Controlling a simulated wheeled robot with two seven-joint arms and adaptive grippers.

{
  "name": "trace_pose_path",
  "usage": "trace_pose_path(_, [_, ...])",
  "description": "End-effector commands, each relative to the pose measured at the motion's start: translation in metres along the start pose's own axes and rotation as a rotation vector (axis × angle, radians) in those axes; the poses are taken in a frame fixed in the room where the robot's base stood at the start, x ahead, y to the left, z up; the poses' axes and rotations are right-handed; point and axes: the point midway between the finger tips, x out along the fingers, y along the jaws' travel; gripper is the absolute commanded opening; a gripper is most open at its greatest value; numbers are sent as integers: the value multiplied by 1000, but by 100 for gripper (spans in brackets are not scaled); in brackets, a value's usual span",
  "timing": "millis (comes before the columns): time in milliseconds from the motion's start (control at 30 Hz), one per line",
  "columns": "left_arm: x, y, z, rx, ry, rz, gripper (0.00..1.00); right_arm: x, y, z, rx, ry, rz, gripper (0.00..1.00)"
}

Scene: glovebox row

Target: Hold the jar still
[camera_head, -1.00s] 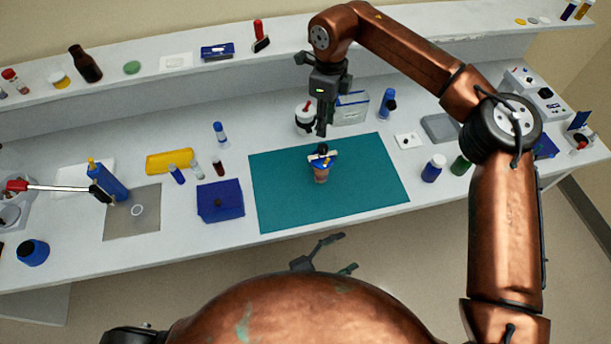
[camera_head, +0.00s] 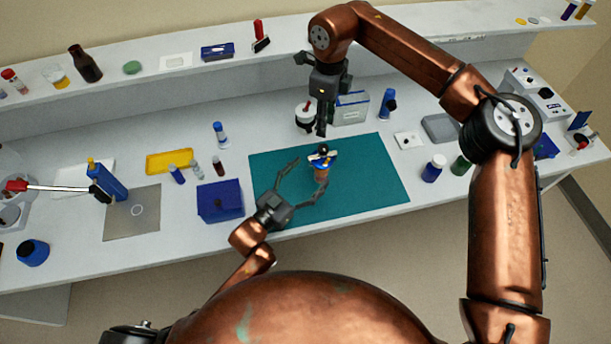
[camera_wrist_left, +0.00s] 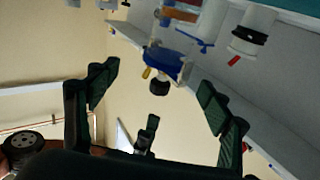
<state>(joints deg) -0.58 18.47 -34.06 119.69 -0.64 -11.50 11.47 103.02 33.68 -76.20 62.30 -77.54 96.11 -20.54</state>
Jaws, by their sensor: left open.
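The jar (camera_head: 321,172) is small and brownish, with a blue, white and dark top, and stands on the teal mat (camera_head: 375,185). In the left wrist view its brown side (camera_wrist_left: 181,15) shows at the top, above the blue and black top piece. My left gripper (camera_head: 306,170) is open over the mat, just in front and to the left of the jar. Its right finger overlaps the jar in the head view; I cannot tell whether they touch. In the left wrist view the left gripper's fingers (camera_wrist_left: 157,88) are spread wide. My right gripper (camera_head: 322,122) hangs beyond the jar, fingers down; its opening is unclear.
A blue box (camera_head: 220,200) sits left of the mat. A white jar with a dark band (camera_head: 305,118) and a pale box (camera_head: 351,109) stand behind it. Blue-capped bottles (camera_head: 433,168) stand to the right. The mat's right part is clear.

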Motion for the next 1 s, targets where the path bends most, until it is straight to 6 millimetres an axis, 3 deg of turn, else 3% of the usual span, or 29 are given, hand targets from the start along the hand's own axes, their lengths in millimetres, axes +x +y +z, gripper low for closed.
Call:
trace_pose_path(233, [0, -8, 15, -40, -77, -11, 73, 0, 0, 0, 0, 0, 0, 29])
trace_pose_path(700, [63, -8, 20, -41, -78, -11, 73, 0, 0, 0, 0, 0, 0, 29])
trace_pose_path(1000, [73, -8, 22, -40, -79, -11, 73, 0, 0, 0, 0, 0, 0, 29])
